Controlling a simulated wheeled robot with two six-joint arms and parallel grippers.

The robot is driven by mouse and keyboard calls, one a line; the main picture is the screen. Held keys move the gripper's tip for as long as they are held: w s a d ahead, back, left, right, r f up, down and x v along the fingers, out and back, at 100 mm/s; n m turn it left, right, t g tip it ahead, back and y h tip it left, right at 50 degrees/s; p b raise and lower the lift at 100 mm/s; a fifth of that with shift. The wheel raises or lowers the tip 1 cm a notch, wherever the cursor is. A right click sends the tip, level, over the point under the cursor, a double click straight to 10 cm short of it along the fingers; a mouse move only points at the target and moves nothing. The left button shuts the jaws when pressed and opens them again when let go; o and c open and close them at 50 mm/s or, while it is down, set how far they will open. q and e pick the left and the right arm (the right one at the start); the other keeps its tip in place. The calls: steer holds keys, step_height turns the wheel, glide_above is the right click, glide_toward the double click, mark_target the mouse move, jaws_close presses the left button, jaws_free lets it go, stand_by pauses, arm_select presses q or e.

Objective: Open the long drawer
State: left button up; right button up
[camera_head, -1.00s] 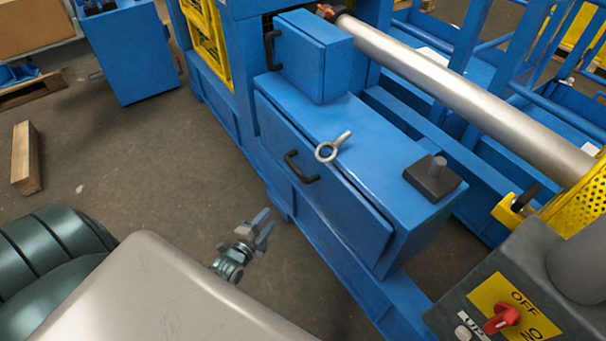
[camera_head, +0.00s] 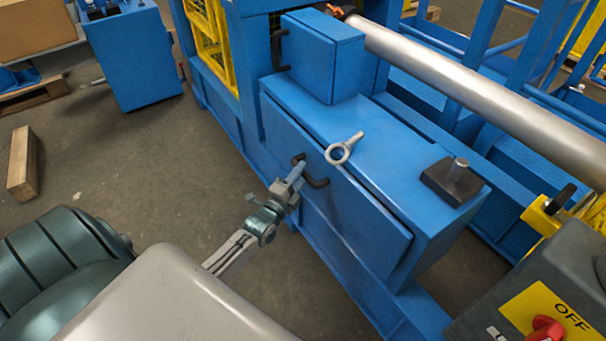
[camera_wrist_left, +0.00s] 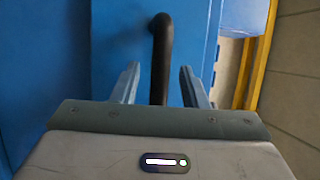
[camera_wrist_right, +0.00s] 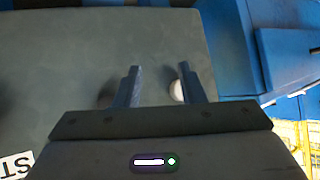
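The long drawer (camera_head: 345,205) is the wide blue front on the lower part of the blue cabinet, and its front edge stands slightly proud of the body. Its black handle (camera_head: 318,182) is a bent bar on that front. My left gripper (camera_head: 295,172) is at the handle. In the left wrist view the handle (camera_wrist_left: 161,50) passes between the two open fingers (camera_wrist_left: 158,85), with gaps on both sides. My right gripper (camera_wrist_right: 157,85) is open in the right wrist view, in front of a grey box face; it is not seen in the head view.
A smaller blue box (camera_head: 322,55) with its own handle sits on the cabinet. An eye bolt (camera_head: 343,150) and a black block with a peg (camera_head: 453,180) lie on top. A grey switch box (camera_head: 560,285) stands at lower right.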

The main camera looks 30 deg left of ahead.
arm_select(q)
steer(key=shift+w+r, duration=0.15)
steer(key=shift+w, duration=0.6)
arm_select(e)
steer(key=shift+w+d+r+t, duration=0.15)
steer(key=shift+w+r+t, duration=0.45)
steer(key=shift+w+r, duration=0.2)
steer(key=shift+f, duration=0.1)
arm_select(q)
jaws_close()
steer(key=shift+s, duration=0.15)
